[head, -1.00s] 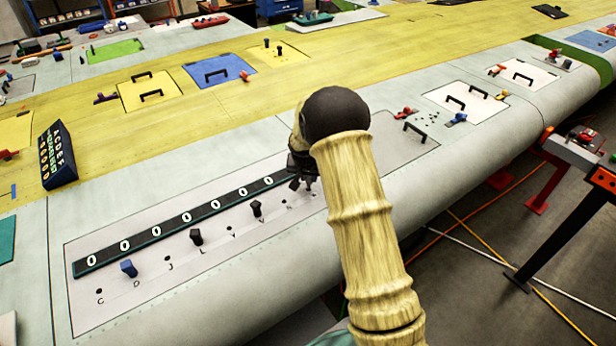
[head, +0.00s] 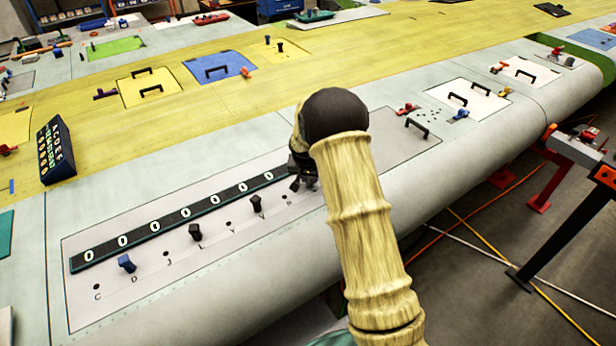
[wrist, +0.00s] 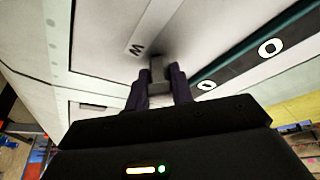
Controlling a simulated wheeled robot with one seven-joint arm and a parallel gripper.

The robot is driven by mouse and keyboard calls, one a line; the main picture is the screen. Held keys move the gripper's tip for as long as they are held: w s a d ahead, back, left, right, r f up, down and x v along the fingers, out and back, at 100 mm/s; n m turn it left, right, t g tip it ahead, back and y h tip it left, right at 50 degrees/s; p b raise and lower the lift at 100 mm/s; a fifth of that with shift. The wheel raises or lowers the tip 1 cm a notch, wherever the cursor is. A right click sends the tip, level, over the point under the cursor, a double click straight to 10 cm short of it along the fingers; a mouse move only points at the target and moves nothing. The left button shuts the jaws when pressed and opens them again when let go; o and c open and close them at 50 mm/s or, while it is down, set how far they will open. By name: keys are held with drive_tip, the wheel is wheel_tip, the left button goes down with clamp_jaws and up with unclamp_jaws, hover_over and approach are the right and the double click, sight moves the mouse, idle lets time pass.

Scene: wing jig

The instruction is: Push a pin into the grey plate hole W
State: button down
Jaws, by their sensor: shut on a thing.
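The grey plate (head: 150,293) lies on the wing's front edge, with a lettered row of holes and some pins standing in it. My gripper (head: 301,184) is over the right part of this row. In the wrist view my gripper (wrist: 160,78) is shut on a grey pin (wrist: 157,67), whose tip is close to the plate beside the letter W (wrist: 137,50). Hole W is hidden, and I cannot tell whether the pin is in it. A blue pin (head: 126,264) stands near D, and two black pins (head: 195,232) (head: 256,204) stand farther right.
A dark strip with white ovals (head: 150,233) runs behind the holes. A dark lettered box (head: 56,152) stands at the left on the wing. A black handle (head: 416,127) is right of my arm. The front of the plate is clear.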

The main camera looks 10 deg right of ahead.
drive_tip(key=shift+d+f, duration=0.15)
drive_tip(key=shift+f, duration=0.05)
drive_tip(key=shift+s, duration=0.1)
drive_tip(key=c, duration=1.1)
unclamp_jaws()
drive_tip(key=shift+c, duration=0.2)
drive_tip(key=shift+r, duration=0.1)
drive_tip(key=b+v, duration=0.5)
drive_tip(key=v, duration=1.2)
drive_tip(key=shift+r, duration=0.15)
